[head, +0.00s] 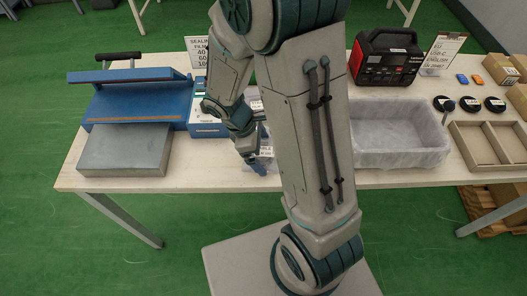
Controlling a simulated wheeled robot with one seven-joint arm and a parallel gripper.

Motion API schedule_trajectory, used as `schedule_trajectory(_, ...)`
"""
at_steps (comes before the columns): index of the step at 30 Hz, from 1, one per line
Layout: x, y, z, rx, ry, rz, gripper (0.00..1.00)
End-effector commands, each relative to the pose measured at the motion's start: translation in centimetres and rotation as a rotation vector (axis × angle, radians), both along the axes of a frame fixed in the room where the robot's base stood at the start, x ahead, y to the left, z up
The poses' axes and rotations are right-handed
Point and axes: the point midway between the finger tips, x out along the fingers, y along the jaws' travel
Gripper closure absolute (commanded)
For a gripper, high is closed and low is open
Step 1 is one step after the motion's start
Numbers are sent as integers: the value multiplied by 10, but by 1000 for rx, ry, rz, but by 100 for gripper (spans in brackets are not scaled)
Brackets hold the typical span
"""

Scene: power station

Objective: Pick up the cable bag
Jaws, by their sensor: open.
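My gripper (258,163) is low over the middle of the table, between the blue sealing machine and my own forearm. It points down and is open, though its fingers show small and partly blend with what lies below. A pale, partly see-through item with a white label (266,151) lies right by the fingers and may be the cable bag. My arm covers much of it, so I cannot tell its full outline or whether the fingers touch it.
The blue sealing machine (140,98) with a grey platform (125,150) stands left. A grey lined bin (400,157) stands right of my arm. Behind it is a red and black power station (385,58). Black coils (470,104) and a divided cardboard tray (485,160) are farther right.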

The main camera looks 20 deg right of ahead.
Motion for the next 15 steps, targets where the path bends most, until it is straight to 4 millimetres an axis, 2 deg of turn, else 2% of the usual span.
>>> schedule_trajectory(1,0,0,0,0,0,0,0)
schedule_trajectory(2,0,0,0,0,0,0,6)
schedule_trajectory(6,0,0,0,0,0,0,44)
schedule_trajectory(15,0,0,1,0,-1,0,46)
